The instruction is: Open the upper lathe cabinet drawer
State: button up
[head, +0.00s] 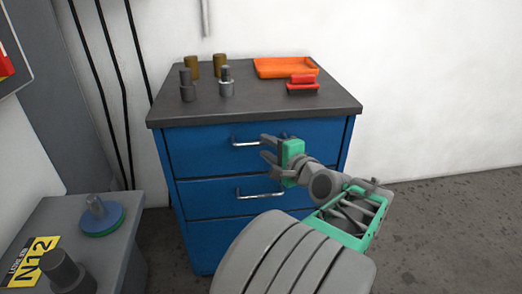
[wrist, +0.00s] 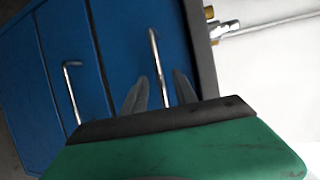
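The blue cabinet has a dark grey top (head: 225,112). Its upper drawer (head: 195,150) is flush with the front and looks closed. The upper drawer's silver bar handle (head: 243,143) is partly hidden behind my gripper in the head view. My gripper (head: 266,147) is in front of the right part of the upper drawer, its two grey fingers apart and empty. In the wrist view, the upper handle (wrist: 155,60) lines up between the fingers (wrist: 159,92). I cannot tell whether the fingertips reach past the bar.
A lower drawer handle (head: 258,194) sits below my gripper. Metal cylinders (head: 187,88), an orange tray (head: 285,67) and a red-and-black item (head: 303,84) stand on the cabinet. A grey bench (head: 125,245) stands at lower left. Floor right of the cabinet is clear.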

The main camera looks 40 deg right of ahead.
aim_at(262, 144)
jog(key=x, duration=0.4)
jog(key=shift+b, duration=0.3)
grip_shut()
jog(key=shift+f, duration=0.1)
dwell(1.0)
